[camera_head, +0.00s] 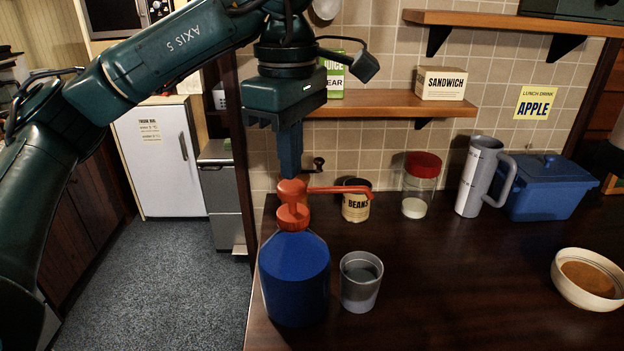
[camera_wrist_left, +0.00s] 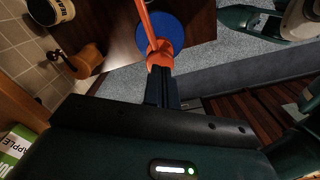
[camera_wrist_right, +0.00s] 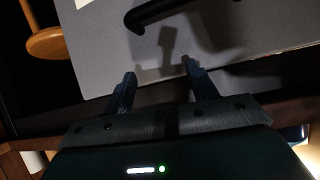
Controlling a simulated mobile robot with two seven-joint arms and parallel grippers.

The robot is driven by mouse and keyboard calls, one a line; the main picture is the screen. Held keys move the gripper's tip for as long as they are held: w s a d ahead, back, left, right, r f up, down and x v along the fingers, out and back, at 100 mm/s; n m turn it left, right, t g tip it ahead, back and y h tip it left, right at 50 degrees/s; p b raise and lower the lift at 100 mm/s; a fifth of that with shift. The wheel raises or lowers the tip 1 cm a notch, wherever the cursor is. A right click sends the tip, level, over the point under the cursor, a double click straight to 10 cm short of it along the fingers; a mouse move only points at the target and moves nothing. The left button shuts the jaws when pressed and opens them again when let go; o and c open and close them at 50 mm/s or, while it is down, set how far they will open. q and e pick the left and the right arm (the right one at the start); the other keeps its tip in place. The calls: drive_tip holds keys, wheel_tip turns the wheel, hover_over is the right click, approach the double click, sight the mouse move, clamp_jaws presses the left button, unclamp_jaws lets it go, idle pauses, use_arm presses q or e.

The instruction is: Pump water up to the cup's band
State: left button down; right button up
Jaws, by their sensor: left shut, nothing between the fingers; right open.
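A blue pump bottle (camera_head: 293,280) with an orange pump head (camera_head: 292,205) stands upright at the left edge of the dark counter. Its orange spout reaches right, its tip above and behind the grey cup (camera_head: 360,290). The cup stands upright just right of the bottle; its inside looks grey, and I cannot make out the water level or the band. My left gripper (camera_head: 290,172) is shut, pointing down, its fingertips at the top of the pump head. The orange pump head (camera_wrist_left: 160,55) also shows at these fingertips in the left wrist view. My right gripper (camera_wrist_right: 158,72) is open and empty, away from the counter items.
Behind stand a beans can (camera_head: 355,205), a red-lidded jar (camera_head: 420,190), a grey pitcher (camera_head: 477,180) and a blue lidded pot (camera_head: 546,190). A bowl (camera_head: 588,278) is at the right. The counter between cup and bowl is clear. A grey panel with a black handle (camera_wrist_right: 165,12) faces my right gripper.

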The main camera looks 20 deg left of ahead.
idle(0.4)
use_arm(q)
wheel_tip(320, 180, up, 5)
drive_tip(key=p, duration=0.5)
drive_tip(key=shift+r, duration=0.1)
idle(0.5)
